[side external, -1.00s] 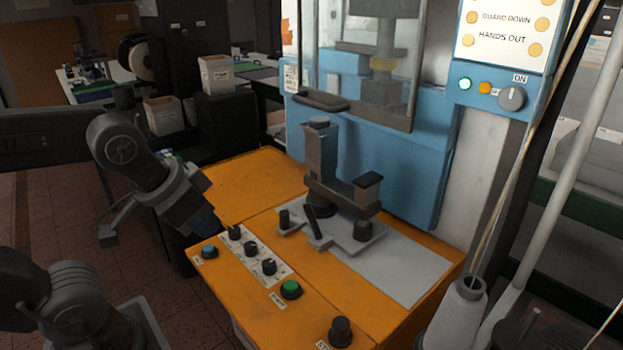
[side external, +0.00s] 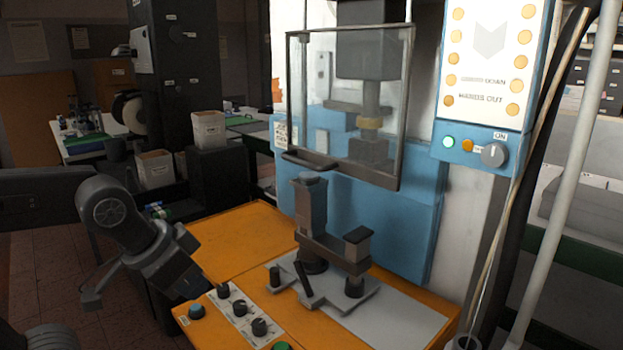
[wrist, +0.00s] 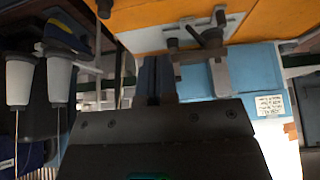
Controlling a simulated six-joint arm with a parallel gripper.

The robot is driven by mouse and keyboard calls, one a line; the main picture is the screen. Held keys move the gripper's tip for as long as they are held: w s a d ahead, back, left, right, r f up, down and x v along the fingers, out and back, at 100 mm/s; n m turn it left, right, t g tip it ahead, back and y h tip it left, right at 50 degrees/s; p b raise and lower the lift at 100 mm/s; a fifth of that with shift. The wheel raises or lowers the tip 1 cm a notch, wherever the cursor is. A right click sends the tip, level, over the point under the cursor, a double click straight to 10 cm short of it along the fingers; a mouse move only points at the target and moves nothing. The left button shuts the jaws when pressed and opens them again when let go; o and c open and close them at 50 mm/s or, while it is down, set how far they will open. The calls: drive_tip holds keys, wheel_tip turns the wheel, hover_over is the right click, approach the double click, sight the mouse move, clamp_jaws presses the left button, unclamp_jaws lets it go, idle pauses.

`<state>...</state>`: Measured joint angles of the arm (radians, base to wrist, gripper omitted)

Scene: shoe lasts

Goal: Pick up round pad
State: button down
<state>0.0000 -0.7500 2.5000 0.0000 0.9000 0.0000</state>
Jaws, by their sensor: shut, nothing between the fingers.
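A dark fixture (side external: 310,215) stands on a grey plate on the orange bench, with an upright post and a lower arm to its right. A small round, flat cap (side external: 312,176) sits on top of the post and may be the round pad; I cannot tell for sure. My gripper (side external: 207,281) is at the left edge of the bench, by the control knobs, apart from the fixture. In the wrist view, which looks upside down, my fingers (wrist: 157,78) are together and empty, and the fixture (wrist: 208,42) shows beyond them.
A blue press with a clear guard (side external: 345,105) stands behind the fixture. Knobs (side external: 240,308) rise from the bench front. The bench (side external: 235,240) behind the knobs is clear.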

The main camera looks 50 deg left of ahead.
idle(0.3)
drive_tip(key=shift+c, duration=1.1)
unclamp_jaws()
